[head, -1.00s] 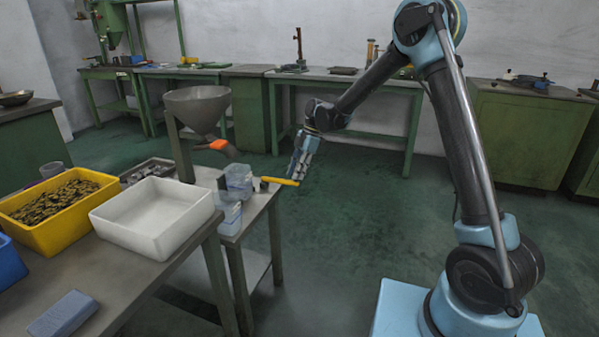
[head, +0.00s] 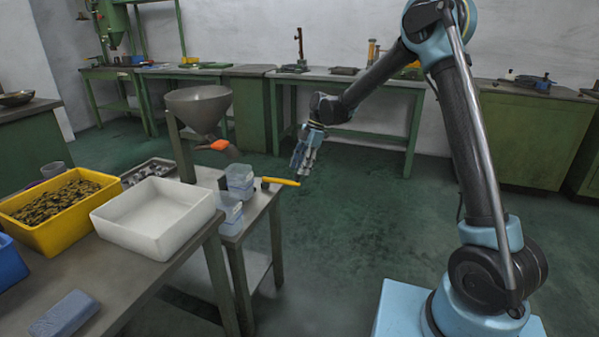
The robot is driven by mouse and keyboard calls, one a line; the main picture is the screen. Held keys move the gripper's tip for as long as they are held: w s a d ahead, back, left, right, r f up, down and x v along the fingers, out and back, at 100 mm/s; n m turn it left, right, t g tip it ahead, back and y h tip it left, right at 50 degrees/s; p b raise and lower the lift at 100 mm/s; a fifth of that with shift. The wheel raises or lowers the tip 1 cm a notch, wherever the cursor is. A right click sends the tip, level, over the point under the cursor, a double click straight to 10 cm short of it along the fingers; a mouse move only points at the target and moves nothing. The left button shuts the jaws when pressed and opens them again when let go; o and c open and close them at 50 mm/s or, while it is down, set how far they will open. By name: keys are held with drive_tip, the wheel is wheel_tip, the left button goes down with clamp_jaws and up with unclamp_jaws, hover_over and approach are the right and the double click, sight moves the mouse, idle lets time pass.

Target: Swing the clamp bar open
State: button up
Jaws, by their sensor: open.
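The yellow bar (head: 281,181), which looks like the clamp bar, sticks out to the right past the edge of the small green stand. Its left end meets a small dark part beside clear plastic containers (head: 238,180). My gripper (head: 299,173) points downward with its fingers apart and empty. In the picture it is just above the bar's right end. I cannot tell its depth relative to the bar, and no contact shows.
A grey hopper (head: 198,108) with an orange-tipped chute stands left of the bar. A white bin (head: 153,217) and a yellow bin of dark parts (head: 58,208) are on the near bench. A green workbench (head: 345,80) stands behind. The floor right of the stand is clear.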

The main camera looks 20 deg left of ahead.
drive_tip(key=v, duration=0.9)
drive_tip(key=shift+r, duration=0.25)
drive_tip(key=shift+d, duration=0.15)
